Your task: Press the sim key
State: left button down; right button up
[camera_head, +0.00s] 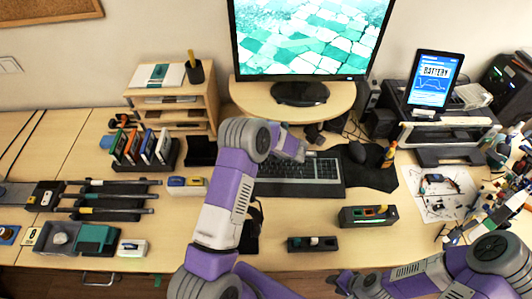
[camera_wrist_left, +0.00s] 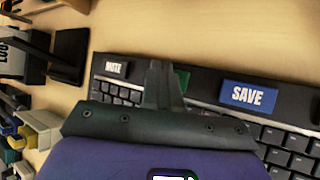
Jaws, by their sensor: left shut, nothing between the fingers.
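The black keyboard (camera_head: 318,180) lies on the desk below the monitor, and its upper edge also shows in the left wrist view (camera_wrist_left: 205,92). Along that edge are a white key (camera_wrist_left: 116,68) with dark lettering, a green key (camera_wrist_left: 184,77) and a blue SAVE key (camera_wrist_left: 248,95). The green key is partly hidden behind the fingers, and no label on it can be read. My left gripper (camera_wrist_left: 157,70) is shut and empty, its tips over the key strip just left of the green key; contact cannot be told. My right gripper (camera_head: 342,282) is at the desk's front edge, away from the keyboard.
The monitor (camera_head: 310,38) stands on a wooden riser (camera_head: 245,98) behind the keyboard. A dark mouse (camera_head: 357,151) and orange bottle (camera_head: 389,155) are to its right. A wooden organizer (camera_head: 172,100) is at the left. Small black boxes (camera_head: 312,244) lie in front.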

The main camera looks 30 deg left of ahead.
pick_arm(q)
jog(key=shift+f, duration=0.25)
dwell(0.4)
jog(key=shift+r+p, duration=0.3)
jog(key=shift+r, duration=0.5)
jog(key=shift+r+p, duration=1.75)
jog(key=shift+r, duration=0.8)
jog(key=shift+f, duration=0.1)
